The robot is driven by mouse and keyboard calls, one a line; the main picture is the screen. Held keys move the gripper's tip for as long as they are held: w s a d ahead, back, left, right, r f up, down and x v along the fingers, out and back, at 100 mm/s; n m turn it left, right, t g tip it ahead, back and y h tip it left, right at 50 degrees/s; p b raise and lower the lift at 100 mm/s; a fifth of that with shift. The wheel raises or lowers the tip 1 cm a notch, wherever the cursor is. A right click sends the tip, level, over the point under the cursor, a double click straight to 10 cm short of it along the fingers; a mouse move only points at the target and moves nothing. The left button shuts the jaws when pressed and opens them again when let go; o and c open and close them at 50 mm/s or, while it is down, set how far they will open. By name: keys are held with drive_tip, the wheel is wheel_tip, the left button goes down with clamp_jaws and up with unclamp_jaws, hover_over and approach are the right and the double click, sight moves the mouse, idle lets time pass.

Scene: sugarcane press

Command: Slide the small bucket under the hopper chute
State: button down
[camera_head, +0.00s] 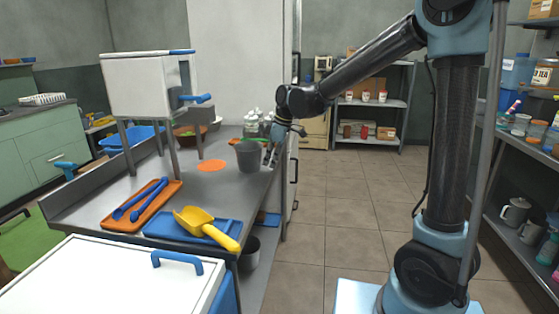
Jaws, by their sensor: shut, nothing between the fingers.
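The small grey bucket (249,158) stands upright on the metal counter, near its right edge. The white hopper (148,86) stands on grey legs at the counter's left, with a blue-handled chute (196,99) on its right side. A flat orange disc (211,166) lies on the counter below and slightly right of the chute, left of the bucket. My gripper (269,162) points down at the bucket's right side, shut and empty. I cannot tell whether its fingers touch the bucket wall.
An orange tray (118,224) with blue tongs and a blue tray (165,231) with a yellow scoop (207,227) lie at the counter's front. Jars (252,120) and a brown bowl (186,134) stand behind. The counter between bucket and disc looks clear.

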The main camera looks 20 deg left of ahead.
drive_tip(key=shift+a, duration=0.35)
drive_tip(key=shift+a, duration=0.1)
drive_tip(key=a, duration=0.5)
drive_tip(key=s+a, duration=0.1)
drive_tip(key=a, duration=1)
drive_tip(key=shift+s, duration=0.2)
drive_tip(key=shift+d, duration=0.1)
